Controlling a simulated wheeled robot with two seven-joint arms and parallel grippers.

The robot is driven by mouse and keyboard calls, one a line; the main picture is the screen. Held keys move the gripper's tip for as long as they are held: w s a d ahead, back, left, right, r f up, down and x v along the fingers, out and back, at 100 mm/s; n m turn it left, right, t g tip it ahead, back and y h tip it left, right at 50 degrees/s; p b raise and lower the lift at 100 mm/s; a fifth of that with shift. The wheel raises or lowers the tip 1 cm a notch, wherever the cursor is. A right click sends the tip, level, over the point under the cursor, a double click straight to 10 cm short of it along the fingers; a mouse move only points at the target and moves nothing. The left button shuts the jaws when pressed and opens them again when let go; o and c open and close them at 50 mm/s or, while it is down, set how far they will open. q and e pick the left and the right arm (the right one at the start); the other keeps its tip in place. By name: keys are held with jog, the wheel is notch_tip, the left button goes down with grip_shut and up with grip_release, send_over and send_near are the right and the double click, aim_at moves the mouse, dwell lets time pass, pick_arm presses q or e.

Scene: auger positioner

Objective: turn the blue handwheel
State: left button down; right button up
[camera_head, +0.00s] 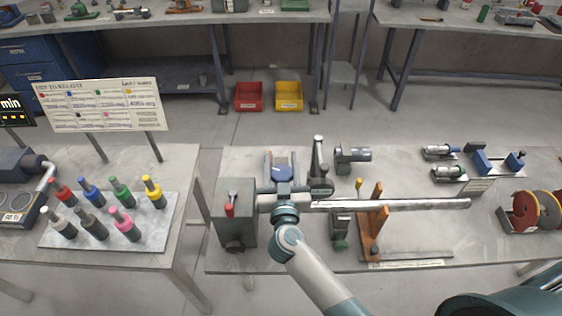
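The blue handwheel (282,172) is on the machine at the left part of the middle bench, beside a grey box. Only its far part shows; the near part is hidden behind my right gripper. My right gripper (283,185) reaches in from the lower right and is over the near side of the handwheel. Its fingers are too small and covered to tell whether they are open or shut, or whether they touch the wheel. My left gripper is not in view.
A long metal rod (400,204) runs right past an orange bracket (373,225). A tray of coloured-top tools (150,238) lies on the left bench. The bench's right front is mostly clear.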

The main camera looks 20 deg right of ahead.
jog(key=shift+n+y, duration=0.4)
jog(key=shift+y, duration=0.2)
jog(key=shift+w+a+n+t+y, duration=0.15)
jog(key=shift+a+n+y, duration=0.1)
jog(key=shift+n+y, duration=0.65)
jog(key=shift+s+a+n+t+y, duration=0.15)
jog(key=shift+n+y, duration=0.35)
jog(key=shift+y, duration=0.8)
jog(key=shift+a+n+g+y, duration=0.25)
jog(key=shift+n+y, duration=0.45)
jog(key=shift+y, duration=0.4)
jog(key=shift+a+n+g+y, duration=0.15)
jog(key=shift+a+n+y, duration=0.2)
jog(key=shift+n+y, duration=0.55)
jog(key=o, duration=1)
jog(key=shift+o, duration=0.2)
jog(key=shift+s, duration=0.2)
